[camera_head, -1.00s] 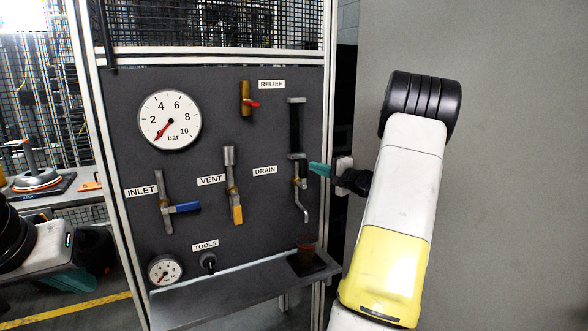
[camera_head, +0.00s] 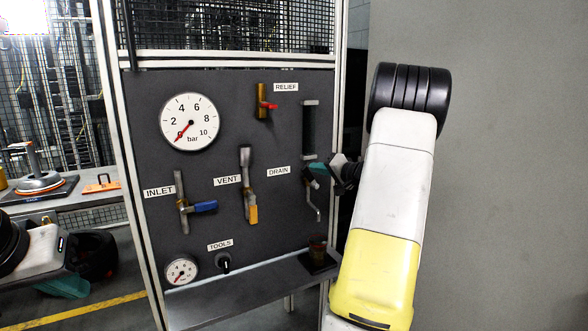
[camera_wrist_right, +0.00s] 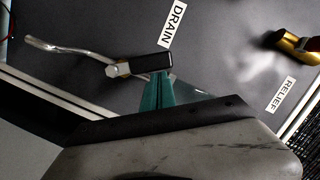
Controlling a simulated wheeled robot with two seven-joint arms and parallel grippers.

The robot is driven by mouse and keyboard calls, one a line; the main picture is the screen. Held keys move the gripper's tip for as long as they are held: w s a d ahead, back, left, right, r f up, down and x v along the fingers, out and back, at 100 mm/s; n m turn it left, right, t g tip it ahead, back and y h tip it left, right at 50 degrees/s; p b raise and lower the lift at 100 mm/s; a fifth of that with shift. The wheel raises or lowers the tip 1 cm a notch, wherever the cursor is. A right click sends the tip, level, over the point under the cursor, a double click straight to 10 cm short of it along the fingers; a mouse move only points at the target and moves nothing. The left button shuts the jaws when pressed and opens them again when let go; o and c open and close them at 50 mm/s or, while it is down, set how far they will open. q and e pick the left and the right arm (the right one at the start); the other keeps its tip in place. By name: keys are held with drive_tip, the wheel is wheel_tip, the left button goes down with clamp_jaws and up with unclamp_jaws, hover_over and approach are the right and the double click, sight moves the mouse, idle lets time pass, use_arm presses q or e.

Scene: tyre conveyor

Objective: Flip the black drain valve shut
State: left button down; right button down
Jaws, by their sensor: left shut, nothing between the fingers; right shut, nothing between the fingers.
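The drain valve sits under the DRAIN label on the dark panel. Its black handle (camera_wrist_right: 152,64) shows in the right wrist view, pointing away from the curved metal spout (camera_wrist_right: 60,47), roughly in line with it. In the head view the spout (camera_head: 316,208) hangs down, and the handle is largely hidden by my gripper. My right gripper (camera_head: 316,169) is shut and empty. In the wrist view its teal fingertips (camera_wrist_right: 160,76) are at the side of the handle near its free end, touching or almost touching. My left gripper (camera_head: 68,286) is shut and empty at lower left, away from the panel.
The inlet valve with blue handle (camera_head: 205,207), vent valve with yellow handle (camera_head: 253,214) and relief valve with red handle (camera_head: 270,106) share the panel. A ledge (camera_head: 240,290) juts out below, with a small cup (camera_head: 317,250) on it. A grey wall (camera_head: 510,170) stands right.

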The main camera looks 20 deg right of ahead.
drive_tip(key=a+n, duration=0.1)
drive_tip(key=a+f+n+h, duration=0.1)
drive_tip(key=n, duration=0.1)
drive_tip(key=shift+a, duration=0.35)
drive_tip(key=shift+s+a+f+n+g+h, duration=0.1)
drive_tip(key=shift+a+f+n+g+h, duration=0.2)
drive_tip(key=shift+a+f+n, duration=0.6)
drive_tip(key=shift+s+a+f+n+g+h, duration=0.1)
drive_tip(key=shift+a+f+n+h, duration=0.3)
drive_tip(key=shift+a+f+n, duration=0.4)
drive_tip(key=shift+d+f, duration=0.1)
drive_tip(key=shift+f, duration=0.15)
